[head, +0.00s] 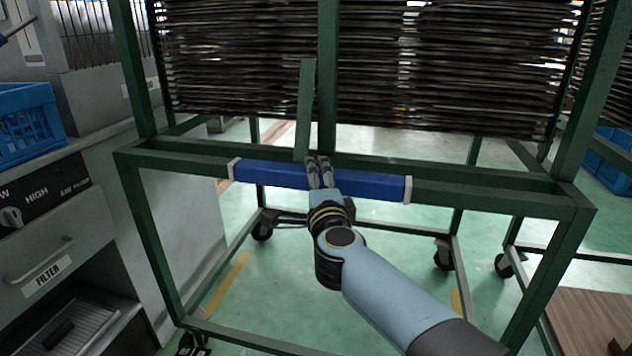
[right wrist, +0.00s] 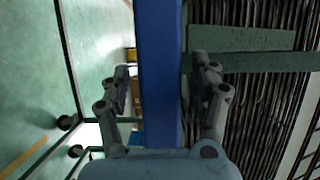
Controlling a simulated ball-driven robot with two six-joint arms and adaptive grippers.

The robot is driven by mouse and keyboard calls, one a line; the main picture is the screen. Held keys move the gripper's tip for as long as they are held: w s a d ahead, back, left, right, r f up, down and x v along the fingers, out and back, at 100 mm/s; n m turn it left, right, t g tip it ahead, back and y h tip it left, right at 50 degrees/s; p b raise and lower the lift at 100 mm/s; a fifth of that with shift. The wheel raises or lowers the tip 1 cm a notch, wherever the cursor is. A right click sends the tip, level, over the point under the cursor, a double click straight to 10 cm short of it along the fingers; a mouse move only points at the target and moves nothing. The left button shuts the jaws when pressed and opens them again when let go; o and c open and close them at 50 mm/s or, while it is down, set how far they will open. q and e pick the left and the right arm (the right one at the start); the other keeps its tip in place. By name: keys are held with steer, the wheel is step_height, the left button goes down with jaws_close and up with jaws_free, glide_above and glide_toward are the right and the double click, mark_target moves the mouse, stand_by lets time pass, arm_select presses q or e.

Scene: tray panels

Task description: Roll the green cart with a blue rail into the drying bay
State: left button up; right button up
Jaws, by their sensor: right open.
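The green cart (head: 490,201) stands in front of me in the head view, loaded with stacked dark panels (head: 460,65). Its blue rail (head: 375,186) runs across the near bar, with pale end clamps. My right gripper (head: 318,170) is at the middle of the rail. In the right wrist view, the blue rail (right wrist: 160,45) passes between the open fingers of the right gripper (right wrist: 162,75), with a gap visible on the left. The fingers are not closed on it. My left gripper is not in view. I cannot make out which area is the drying bay.
A grey machine (head: 185,215) with a FILTER drawer stands close at the cart's left, with a blue crate (head: 28,125) on it. Another green rack (head: 575,255) is at right, near a wooden surface (head: 590,318). Green floor with yellow marks (head: 228,282) shows beneath the cart.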

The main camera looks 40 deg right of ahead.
steer(key=shift+w+d, duration=0.3)
steer(key=shift+w, duration=0.3)
steer(key=c, duration=0.6)
jaws_close()
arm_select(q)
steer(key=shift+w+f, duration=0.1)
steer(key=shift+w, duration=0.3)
